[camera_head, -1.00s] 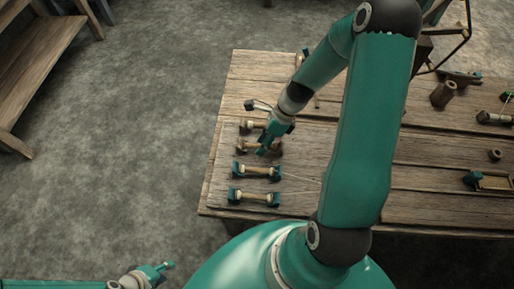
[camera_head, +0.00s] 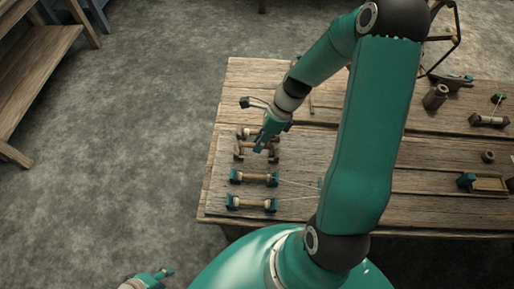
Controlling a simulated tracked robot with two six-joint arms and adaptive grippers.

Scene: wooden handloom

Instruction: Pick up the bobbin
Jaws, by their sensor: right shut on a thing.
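My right gripper (camera_head: 262,146) reaches over the left part of the wooden table and is shut on a bobbin (camera_head: 247,148), which the fingers partly hide. The bobbin is at or just above a wooden holder; I cannot tell whether it is clear of it. Another bobbin in a holder (camera_head: 245,132) lies just behind. Two pale bobbins with teal end blocks, one nearer (camera_head: 252,203) and one farther (camera_head: 254,178), lie in front of the gripper. My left gripper (camera_head: 153,277) is low at the bottom edge, away from the table and partly cut off; its opening is unclear.
The wooden table (camera_head: 222,160) has a cylindrical wooden piece (camera_head: 434,98), a small ring (camera_head: 488,157) and a teal-ended frame (camera_head: 490,184) at the right. Threads run from the front bobbins. A wooden bench (camera_head: 35,65) stands at the far left. The floor between is clear.

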